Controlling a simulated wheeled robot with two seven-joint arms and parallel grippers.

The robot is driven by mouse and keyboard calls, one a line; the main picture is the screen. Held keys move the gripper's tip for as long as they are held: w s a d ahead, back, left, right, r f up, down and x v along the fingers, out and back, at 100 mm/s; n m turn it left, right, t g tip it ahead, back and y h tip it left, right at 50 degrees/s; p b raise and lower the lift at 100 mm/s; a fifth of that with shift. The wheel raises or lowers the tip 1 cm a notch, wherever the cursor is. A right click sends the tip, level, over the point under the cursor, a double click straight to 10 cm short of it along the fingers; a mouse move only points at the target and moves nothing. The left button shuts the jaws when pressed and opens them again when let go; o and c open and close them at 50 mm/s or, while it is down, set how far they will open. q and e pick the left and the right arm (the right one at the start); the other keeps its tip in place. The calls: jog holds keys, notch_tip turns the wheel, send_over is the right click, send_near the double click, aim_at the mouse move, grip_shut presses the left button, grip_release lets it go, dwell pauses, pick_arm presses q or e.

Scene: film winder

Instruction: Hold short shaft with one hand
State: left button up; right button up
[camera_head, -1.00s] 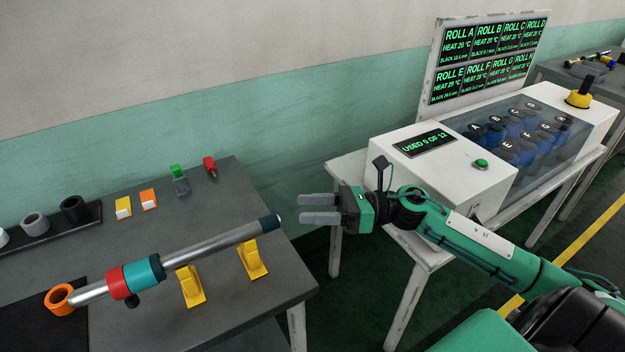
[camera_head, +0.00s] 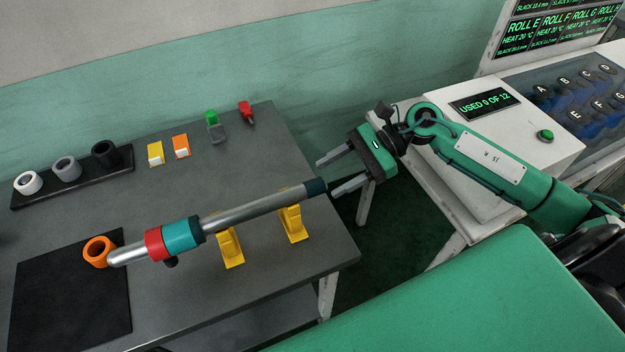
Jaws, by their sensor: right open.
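The shaft (camera_head: 258,209) is a grey metal rod lying across two yellow stands (camera_head: 229,247) on the dark grey table. It carries a teal collar (camera_head: 182,235) and a red collar (camera_head: 155,244) towards its left, and a dark end cap (camera_head: 315,187) at its right end. Its left tip is beside or in an orange ring (camera_head: 98,251); I cannot tell which. My right gripper (camera_head: 333,175) is open and empty, its fingers pointing left around the level of the dark end cap. I cannot tell whether it touches the cap. My left gripper is not in view.
A black rack (camera_head: 80,184) with white, grey and black rings stands at the back left. Yellow, orange, green and red small items lie along the table's back. A black mat (camera_head: 70,300) lies at the front left. A white machine (camera_head: 500,135) stands at the right.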

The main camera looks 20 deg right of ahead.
aim_at(310, 188)
pick_arm(q)
jog(key=shift+s+a+f+p, duration=0.2)
jog(key=shift+s+f+p, duration=0.1)
jog(key=shift+s, duration=0.45)
jog(key=shift+s+a+f+p, duration=0.15)
jog(key=shift+s+p, duration=0.15)
jog(key=shift+s, duration=0.4)
pick_arm(e)
jog(key=shift+x, duration=3.05)
grip_shut()
jog(key=c, duration=0.7)
grip_release()
jog(key=shift+c, duration=1.6)
pick_arm(q)
jog(key=shift+c, duration=0.3)
